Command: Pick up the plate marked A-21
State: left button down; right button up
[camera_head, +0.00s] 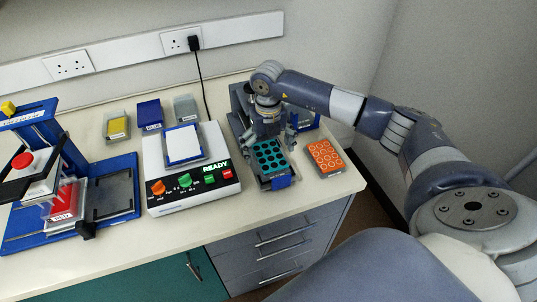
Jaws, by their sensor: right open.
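No label reading A-21 is legible in this view. A dark plate with teal wells (270,158) sits in a holder with a blue front tab (281,182) at the right of the bench. An orange plate with pale round wells (326,157) lies to its right on the bench top. My right gripper (268,140) points down at the rear end of the teal plate, its fingers spread to either side. It is open; whether a finger touches the plate I cannot tell. The gripper hides the rear of the holder. My left gripper is not in view.
A white device marked READY (190,190) with knobs and buttons stands left of the holder. A blue press-like stand (120,185) with a red plate labelled RED (63,203) is at far left. Yellow (118,127), blue (150,114) and grey (186,108) blocks line the back.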

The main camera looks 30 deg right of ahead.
jog(key=shift+s+f, duration=0.2)
jog(key=shift+f, duration=0.7)
jog(key=shift+c, duration=0.2)
jog(key=c, duration=1.3)
jog(key=shift+o, duration=0.2)
jog(key=shift+s, duration=0.1)
